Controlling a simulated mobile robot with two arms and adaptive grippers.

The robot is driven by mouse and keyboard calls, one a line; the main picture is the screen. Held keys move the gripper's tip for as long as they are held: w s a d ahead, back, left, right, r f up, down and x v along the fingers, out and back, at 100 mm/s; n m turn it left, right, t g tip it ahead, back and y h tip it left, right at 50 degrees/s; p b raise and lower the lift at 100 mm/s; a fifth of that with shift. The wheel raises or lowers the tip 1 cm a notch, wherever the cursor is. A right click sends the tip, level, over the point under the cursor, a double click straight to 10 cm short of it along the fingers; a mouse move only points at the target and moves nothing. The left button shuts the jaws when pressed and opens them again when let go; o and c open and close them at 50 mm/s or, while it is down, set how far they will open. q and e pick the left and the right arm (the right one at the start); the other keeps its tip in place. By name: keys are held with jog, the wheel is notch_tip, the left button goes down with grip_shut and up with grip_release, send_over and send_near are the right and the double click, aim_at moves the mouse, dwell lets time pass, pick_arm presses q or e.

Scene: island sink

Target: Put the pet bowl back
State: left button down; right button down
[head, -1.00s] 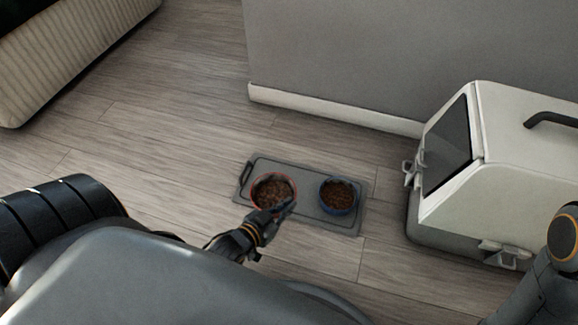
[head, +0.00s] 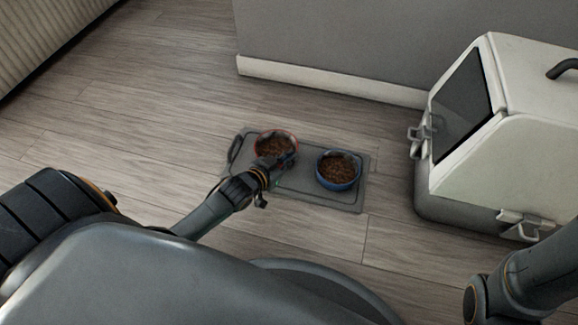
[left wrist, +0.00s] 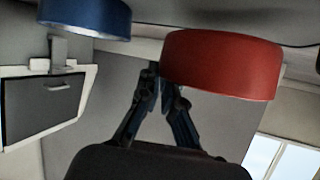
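The red pet bowl (head: 287,142), filled with brown kibble, is at the left end of the grey tray (head: 345,206). My left gripper (head: 270,162) is at its near side, with the fingers closed at its rim. In the left wrist view, which looks upside down, the red bowl (left wrist: 222,65) is large beside the fingertips (left wrist: 158,78) and partly hides them. It seems held slightly above the tray. The blue pet bowl (head: 338,183), also with kibble, sits on the tray's right part and shows in the left wrist view (left wrist: 88,17). My right gripper is out of view.
A white and grey pet carrier (head: 520,120) stands right of the tray. A grey wall with a white baseboard (head: 330,88) is behind it. A ribbed beige piece of furniture (head: 40,35) is at the upper left. The wood floor left of the tray is clear.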

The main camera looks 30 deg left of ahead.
pick_arm(q)
notch_tip(320, 180, down, 4)
jog(key=shift+w+r+b, duration=0.15)
jog(key=shift+b, duration=1)
jog(key=shift+r, duration=0.15)
jog(key=c, duration=1.5)
grip_release()
jog(key=shift+s+r+p, duration=0.1)
jog(key=shift+s+p, duration=0.1)
jog(key=shift+p, duration=0.15)
jog(key=p+v, duration=0.7)
jog(key=v, duration=0.4)
jog(key=shift+s+p, duration=0.3)
